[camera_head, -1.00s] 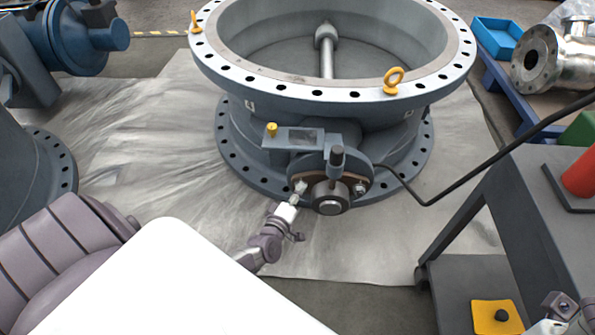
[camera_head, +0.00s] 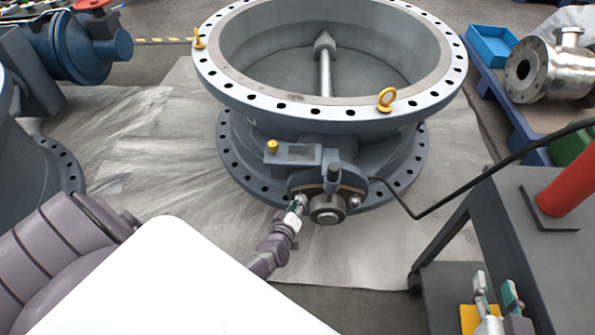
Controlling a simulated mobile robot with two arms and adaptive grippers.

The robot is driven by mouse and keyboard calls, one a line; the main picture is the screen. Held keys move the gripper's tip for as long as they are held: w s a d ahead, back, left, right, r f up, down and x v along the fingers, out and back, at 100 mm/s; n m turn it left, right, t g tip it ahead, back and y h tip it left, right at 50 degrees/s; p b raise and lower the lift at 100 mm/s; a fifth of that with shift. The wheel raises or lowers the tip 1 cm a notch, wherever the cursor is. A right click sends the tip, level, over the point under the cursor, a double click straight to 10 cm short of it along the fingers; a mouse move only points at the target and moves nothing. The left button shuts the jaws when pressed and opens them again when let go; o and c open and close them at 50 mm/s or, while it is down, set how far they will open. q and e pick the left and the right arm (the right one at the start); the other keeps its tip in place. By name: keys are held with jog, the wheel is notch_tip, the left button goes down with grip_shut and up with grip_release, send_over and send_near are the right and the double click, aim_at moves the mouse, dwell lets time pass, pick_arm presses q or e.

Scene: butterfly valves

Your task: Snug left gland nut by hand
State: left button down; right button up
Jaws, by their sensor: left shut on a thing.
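The large grey butterfly valve (camera_head: 335,122) lies flat on a sheet, its gland plate and dark round shaft end (camera_head: 328,209) facing me. The left gland nut (camera_head: 302,200) is at the left end of the gland plate, mostly hidden by my fingertips. My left gripper (camera_head: 298,205) is shut on this nut. The right gland nut (camera_head: 354,202) shows clear on the other side of the shaft end. My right gripper (camera_head: 497,290) is at the lower right, fingers apart and pointing up, with nothing between them, in front of the dark cart.
A dark cart (camera_head: 540,215) with a red cylinder (camera_head: 570,190) stands at the right, with a yellow item (camera_head: 469,318) on its lower shelf. Blue equipment (camera_head: 85,45) stands at the left. The sheet (camera_head: 130,150) is mostly clear.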

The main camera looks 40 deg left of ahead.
pick_arm(q)
jog(key=shift+m+p, duration=0.3)
pick_arm(e)
jog(key=shift+s+d+f+g+h, duration=0.2)
jog(key=shift+s+d+f+g, duration=0.1)
jog(key=shift+s+f+g, duration=0.45)
jog(key=shift+s+d+f+g+h, duration=0.25)
jog(key=shift+s+f+g, duration=0.2)
jog(key=shift+f, duration=0.45)
pick_arm(q)
jog(key=c, duration=0.8)
grip_release()
jog(key=shift+c, duration=0.2)
